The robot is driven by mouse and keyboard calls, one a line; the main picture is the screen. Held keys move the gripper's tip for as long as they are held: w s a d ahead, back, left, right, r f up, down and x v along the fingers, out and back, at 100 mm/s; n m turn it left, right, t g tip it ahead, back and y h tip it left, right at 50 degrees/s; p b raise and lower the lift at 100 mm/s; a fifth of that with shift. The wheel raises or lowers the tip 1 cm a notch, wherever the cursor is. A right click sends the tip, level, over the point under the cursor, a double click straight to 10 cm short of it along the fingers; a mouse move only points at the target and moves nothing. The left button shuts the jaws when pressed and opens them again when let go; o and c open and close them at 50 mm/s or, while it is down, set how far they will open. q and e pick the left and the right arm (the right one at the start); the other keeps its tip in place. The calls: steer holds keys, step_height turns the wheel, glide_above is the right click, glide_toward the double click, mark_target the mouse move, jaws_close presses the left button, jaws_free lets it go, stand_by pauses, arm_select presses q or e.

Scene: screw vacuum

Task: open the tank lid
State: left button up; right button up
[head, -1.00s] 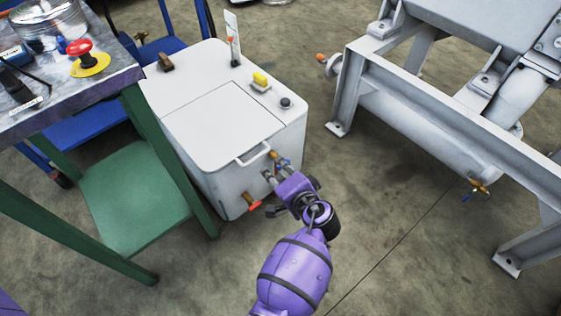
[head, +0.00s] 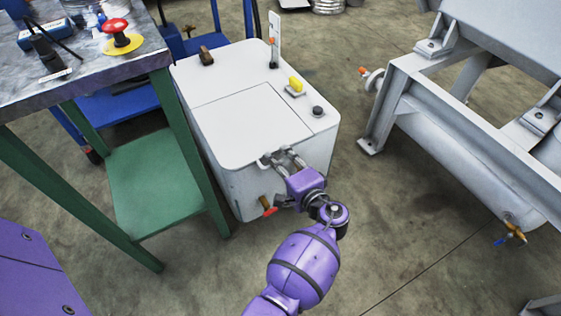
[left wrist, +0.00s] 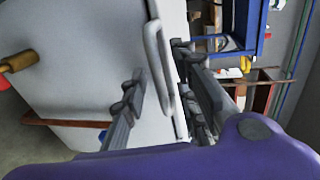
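The white tank (head: 235,175) stands on the floor, and its flat lid (head: 250,125) lies closed in the top. A pale loop handle sits at the lid's front edge, mostly hidden by my fingers in the head view; the handle (left wrist: 153,50) shows clearly in the left wrist view. My left gripper (head: 281,159) is at this front edge. In the left wrist view the left gripper (left wrist: 160,78) is open, with one finger on each side of the handle. I see no clear grip on it. My right gripper is not in view.
A red-handled valve (head: 268,206) sticks out low on the tank's front. A yellow knob (head: 296,85) and a black knob (head: 318,111) stand on its top. A green-legged workbench (head: 190,140) is close on the left; a grey metal frame (head: 400,90) is at the right.

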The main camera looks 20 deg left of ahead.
arm_select(q)
steer(key=shift+w, duration=0.1)
jaws_close()
steer(key=shift+r, duration=0.1)
stand_by(0.3)
